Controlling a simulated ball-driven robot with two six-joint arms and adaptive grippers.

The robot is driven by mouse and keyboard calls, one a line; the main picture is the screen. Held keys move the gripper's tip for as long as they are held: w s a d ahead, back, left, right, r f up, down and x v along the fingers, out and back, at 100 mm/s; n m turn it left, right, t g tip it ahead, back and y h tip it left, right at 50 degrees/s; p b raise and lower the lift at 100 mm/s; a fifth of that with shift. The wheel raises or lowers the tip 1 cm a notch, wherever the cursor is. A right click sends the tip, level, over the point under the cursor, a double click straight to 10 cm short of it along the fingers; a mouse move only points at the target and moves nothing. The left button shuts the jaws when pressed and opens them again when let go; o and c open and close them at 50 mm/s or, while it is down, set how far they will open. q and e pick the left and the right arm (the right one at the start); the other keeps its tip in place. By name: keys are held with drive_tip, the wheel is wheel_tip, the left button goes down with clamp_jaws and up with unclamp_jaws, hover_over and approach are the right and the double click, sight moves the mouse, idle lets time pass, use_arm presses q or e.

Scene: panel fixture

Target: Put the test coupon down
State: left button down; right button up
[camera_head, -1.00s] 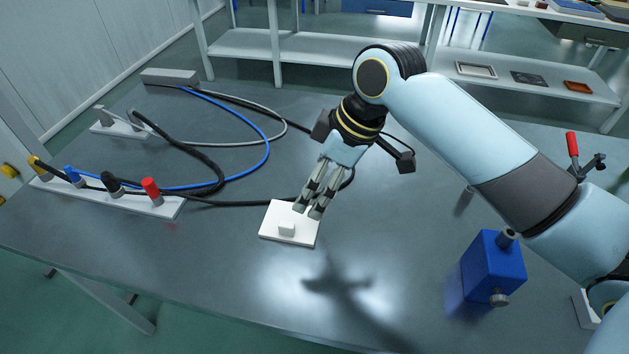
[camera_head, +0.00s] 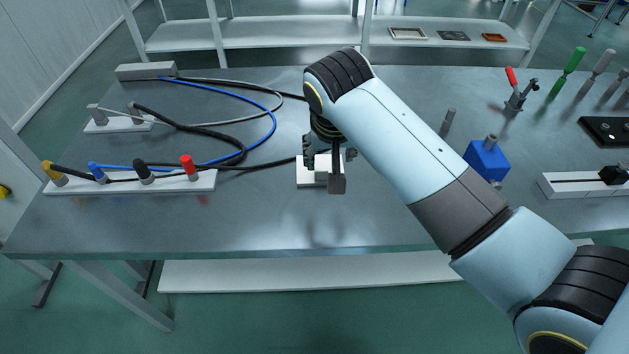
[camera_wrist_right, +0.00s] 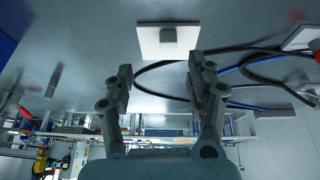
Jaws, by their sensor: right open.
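A white square plate (camera_head: 305,179) lies on the bench in the head view, partly covered by my right wrist. It also shows in the right wrist view (camera_wrist_right: 148,44), with a small grey block (camera_wrist_right: 168,35) on its middle. The block may be the test coupon; no other coupon is clear. My right gripper (camera_wrist_right: 160,72) is open, its two fingers apart with nothing between them. The plate and block sit beyond the fingertips, apart from them. My left gripper is out of view.
A white strip with coloured plugs (camera_head: 130,184) and looped cables (camera_head: 235,155) lie to the left. A blue box (camera_head: 487,160), a red-handled clamp (camera_head: 515,88) and a white rail (camera_head: 580,186) stand to the right. The front of the bench (camera_head: 260,225) is clear.

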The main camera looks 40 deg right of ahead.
drive_tip(key=a, duration=0.1)
hover_over(321, 170)
drive_tip(key=s+a, duration=0.2)
drive_tip(key=s, duration=0.1)
drive_tip(key=f, duration=0.4)
drive_tip(key=shift+w+d+f, duration=0.15)
drive_tip(key=shift+w+d, duration=0.1)
drive_tip(key=shift+w+d+f, duration=0.15)
drive_tip(key=shift+w+f, duration=0.1)
drive_tip(key=shift+f, duration=0.3)
drive_tip(key=x, duration=0.3)
drive_tip(key=shift+w+d+f, duration=0.15)
drive_tip(key=shift+w+f, duration=0.1)
drive_tip(key=shift+f, duration=0.05)
drive_tip(key=shift+w+f, duration=0.1)
drive_tip(key=shift+f, duration=0.1)
drive_tip(key=shift+c, duration=0.5)
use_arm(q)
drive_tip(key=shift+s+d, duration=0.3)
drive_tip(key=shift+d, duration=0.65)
use_arm(e)
clamp_jaws()
